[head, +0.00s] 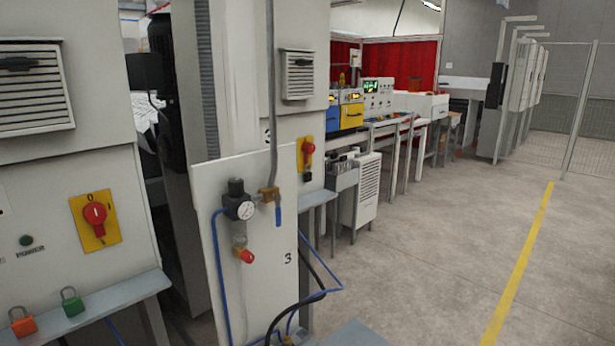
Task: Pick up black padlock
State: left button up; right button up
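A small black object (307,176) shows in the head view just below a red rotary switch (308,147) on a yellow plate. It looks like the black padlock, but it is too small to be sure. It is at the far cabinet, just above a narrow grey shelf (318,197); I cannot tell whether it stands on the shelf or hangs. Neither of my grippers is in view.
An orange padlock (23,322) and a green padlock (73,302) stand on the near left shelf (125,294). A white panel (207,205) with a pressure gauge (245,210) and blue hoses stands between the cabinets. The concrete floor (430,240) on the right is clear.

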aim_at(306, 176)
jog(key=i+l+z, duration=1.05)
jog(key=i+z, duration=0.15)
jog(key=z, duration=0.15)
jog(key=i+l+z, duration=0.1)
jog(key=i+z, duration=0.2)
jog(key=i, duration=0.95)
jog(key=i+u, duration=0.25)
jog(key=i, duration=0.4)
jog(key=i+l+u, duration=0.3)
jog(key=i, duration=0.3)
jog(key=i+j+u, duration=0.1)
jog(key=i+u, duration=0.5)
jog(key=u, duration=0.15)
jog(key=i+u, duration=0.25)
jog(key=u, duration=0.15)
jog(key=i+j+u, duration=0.1)
jog(key=u, duration=0.35)
jog(key=i+u, duration=0.25)
jog(key=u, duration=0.2)
jog(key=i+u, duration=0.2)
jog(key=u, duration=0.25)
jog(key=i+j+u, duration=0.15)
jog(key=i, duration=0.25)
jog(key=i+j+u, duration=0.1)
jog(key=i+j, duration=0.15)
jog(key=i, duration=0.2)
